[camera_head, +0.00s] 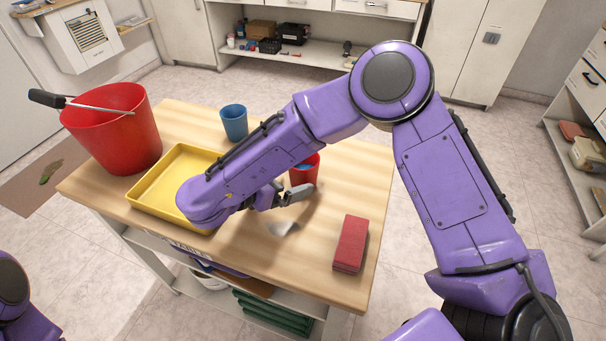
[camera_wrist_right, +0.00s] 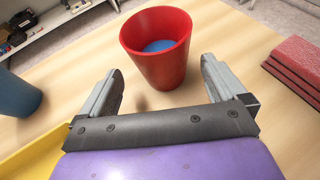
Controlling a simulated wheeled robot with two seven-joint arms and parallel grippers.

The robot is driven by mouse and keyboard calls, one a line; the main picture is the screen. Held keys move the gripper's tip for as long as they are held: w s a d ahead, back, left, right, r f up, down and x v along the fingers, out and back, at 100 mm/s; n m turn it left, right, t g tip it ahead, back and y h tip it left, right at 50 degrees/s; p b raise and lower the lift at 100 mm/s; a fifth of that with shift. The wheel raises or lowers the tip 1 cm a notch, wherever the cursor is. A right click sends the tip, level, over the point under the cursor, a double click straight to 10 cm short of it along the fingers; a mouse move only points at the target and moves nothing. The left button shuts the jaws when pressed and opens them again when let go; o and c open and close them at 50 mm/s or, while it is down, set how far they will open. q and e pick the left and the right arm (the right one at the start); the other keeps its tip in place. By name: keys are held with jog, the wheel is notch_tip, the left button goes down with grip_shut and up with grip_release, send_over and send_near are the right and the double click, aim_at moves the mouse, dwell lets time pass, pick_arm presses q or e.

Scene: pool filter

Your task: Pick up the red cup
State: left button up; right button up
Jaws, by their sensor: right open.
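The red cup (camera_head: 307,171) stands upright on the wooden table, partly hidden behind my right gripper in the head view. In the right wrist view the red cup (camera_wrist_right: 158,62) is just ahead of the jaws, with something blue inside it. My right gripper (camera_head: 289,194) is open, and its two fingers (camera_wrist_right: 162,85) point at the cup with no object held between them. The cup's lower part lies near the gap between the fingertips; whether they touch it I cannot tell. My left gripper is out of view; only part of my left arm shows at the lower left.
A blue cup (camera_head: 233,123) stands at the table's back. A yellow tray (camera_head: 150,190) lies under my right forearm. A large red bucket (camera_head: 113,130) with a dark-handled tool stands at the left. A red block stack (camera_head: 350,244) lies at the right. The table's back right is clear.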

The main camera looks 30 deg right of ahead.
jog(key=p+x, duration=0.1)
jog(key=x, duration=0.4)
jog(key=shift+s+d, duration=0.15)
jog(key=shift+d, duration=0.1)
jog(key=shift+a, duration=0.15)
jog(key=shift+c, duration=0.9)
jog(key=c, duration=1)
jog(key=shift+o, duration=0.2)
jog(key=shift+r, duration=0.1)
